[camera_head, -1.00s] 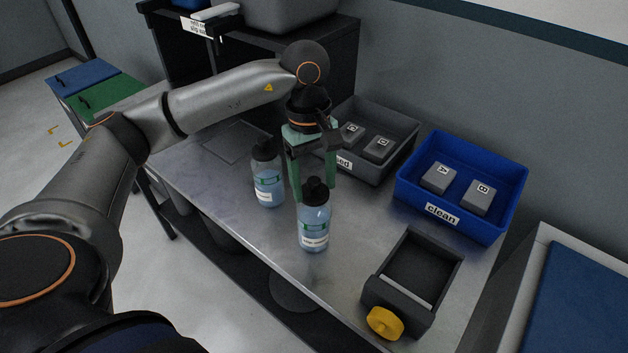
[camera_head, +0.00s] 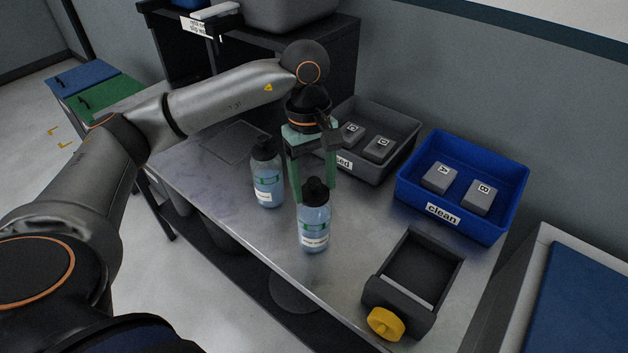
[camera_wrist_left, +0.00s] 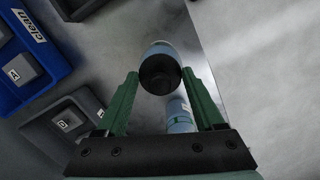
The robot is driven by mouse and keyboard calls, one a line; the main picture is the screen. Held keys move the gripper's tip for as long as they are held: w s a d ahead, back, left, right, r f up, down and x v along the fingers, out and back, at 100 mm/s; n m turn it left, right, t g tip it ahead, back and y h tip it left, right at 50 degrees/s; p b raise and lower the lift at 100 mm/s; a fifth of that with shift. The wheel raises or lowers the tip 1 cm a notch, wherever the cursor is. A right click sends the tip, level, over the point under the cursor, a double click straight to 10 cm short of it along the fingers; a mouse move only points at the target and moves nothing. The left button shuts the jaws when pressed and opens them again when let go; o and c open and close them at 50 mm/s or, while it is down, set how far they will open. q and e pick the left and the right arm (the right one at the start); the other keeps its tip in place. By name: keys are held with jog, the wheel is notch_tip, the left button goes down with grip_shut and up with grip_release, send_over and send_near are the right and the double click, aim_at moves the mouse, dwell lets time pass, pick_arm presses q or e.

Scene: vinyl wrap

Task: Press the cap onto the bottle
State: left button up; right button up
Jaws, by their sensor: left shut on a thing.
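The near bottle (camera_head: 314,232) is clear with blue liquid and a white label, and stands upright on the metal table. Its black cap (camera_head: 315,190) is on its top; in the left wrist view the cap (camera_wrist_left: 160,73) shows between the fingertips. My left gripper (camera_head: 314,192) reaches down from above with green fingers and is shut on this cap; the fingers also show in the left wrist view (camera_wrist_left: 161,78). A second, similar bottle (camera_head: 267,186) with a black cap stands to the left, apart from the gripper. My right gripper is not in view.
Behind the gripper is a grey bin (camera_head: 397,158) with grey blocks. To its right is a blue bin (camera_head: 408,199) marked "clean" with two blocks. A dark open box (camera_head: 372,290) with a yellow knob (camera_head: 385,323) sits at the front right. Bare table lies between.

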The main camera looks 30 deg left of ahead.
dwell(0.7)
pick_arm(q)
jog(key=o, duration=1.3)
jog(key=shift+r+p, duration=2.05)
jog(key=shift+r, duration=1.45)
grip_shut()
